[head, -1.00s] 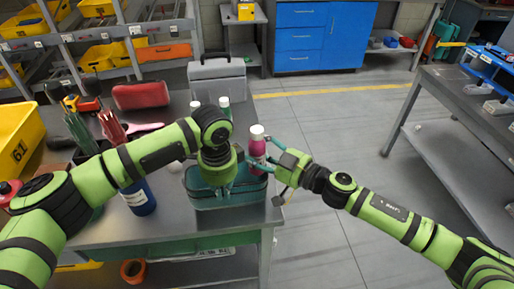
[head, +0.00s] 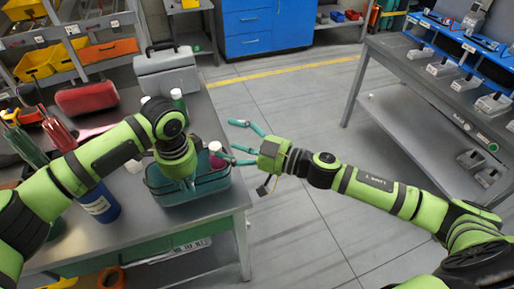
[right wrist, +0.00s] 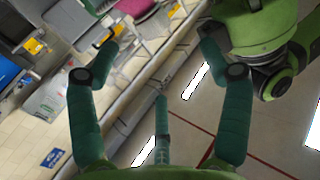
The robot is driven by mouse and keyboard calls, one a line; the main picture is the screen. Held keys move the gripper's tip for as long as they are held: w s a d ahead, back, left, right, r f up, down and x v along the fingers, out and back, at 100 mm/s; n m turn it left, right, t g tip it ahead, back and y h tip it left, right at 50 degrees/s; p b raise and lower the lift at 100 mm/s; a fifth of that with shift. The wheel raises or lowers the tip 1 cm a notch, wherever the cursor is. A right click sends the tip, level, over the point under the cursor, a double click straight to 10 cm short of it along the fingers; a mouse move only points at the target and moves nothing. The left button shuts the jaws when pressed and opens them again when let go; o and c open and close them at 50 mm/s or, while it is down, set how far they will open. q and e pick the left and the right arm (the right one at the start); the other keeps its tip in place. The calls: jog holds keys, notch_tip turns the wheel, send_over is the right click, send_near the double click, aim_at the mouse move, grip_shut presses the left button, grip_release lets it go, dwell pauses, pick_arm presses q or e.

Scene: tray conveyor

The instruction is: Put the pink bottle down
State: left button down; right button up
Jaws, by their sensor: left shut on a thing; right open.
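The pink bottle (head: 217,161) with a white cap stands about upright at the right end of the teal tote (head: 190,196), apparently inside it; its lower part is hidden. The tote rests on the grey workbench near its right edge. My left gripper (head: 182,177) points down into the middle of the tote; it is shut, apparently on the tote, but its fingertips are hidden. My right gripper (head: 232,140) is open just right of the bottle, fingers spread. In the right wrist view the right gripper (right wrist: 160,62) is empty, with no bottle between its fingers.
Behind the tote are a green bottle (head: 178,101) and a grey toolbox (head: 167,75). Open floor lies right of the workbench, before another table (head: 430,110).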

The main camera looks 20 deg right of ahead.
jog(key=v, duration=0.7)
jog(key=w+d+f+m+t+h, duration=0.1)
jog(key=w+d+f+m+h, duration=0.15)
jog(key=d+f, duration=0.4)
jog(key=w+d+f+m+t+h, duration=0.1)
jog(key=d+f+m+h, duration=0.2)
jog(key=f, duration=0.7)
jog(key=s+d+f+m+g+h, duration=0.1)
jog(key=s+d+f+g+h, duration=0.15)
jog(key=f, duration=0.65)
jog(key=s+d+f+g+h, duration=0.1)
jog(key=s+d+f+h, duration=0.25)
jog(key=f, duration=0.55)
jog(key=s+a+f+g+h, duration=0.2)
jog(key=s+f+g, duration=0.2)
jog(key=s+f, duration=1)
jog(key=s+a+f+g, duration=0.2)
jog(key=s, duration=0.5)
jog(key=s+a+f+g, duration=0.2)
jog(key=s+a+f, duration=0.1)
jog(key=s, duration=0.5)
jog(key=s+a+f+g, duration=0.2)
jog(key=s+a, duration=0.1)
jog(key=s, duration=0.4)
jog(key=shift+s+f+y, duration=0.3)
jog(key=shift+s+y, duration=0.05)
jog(key=shift+s, duration=0.05)
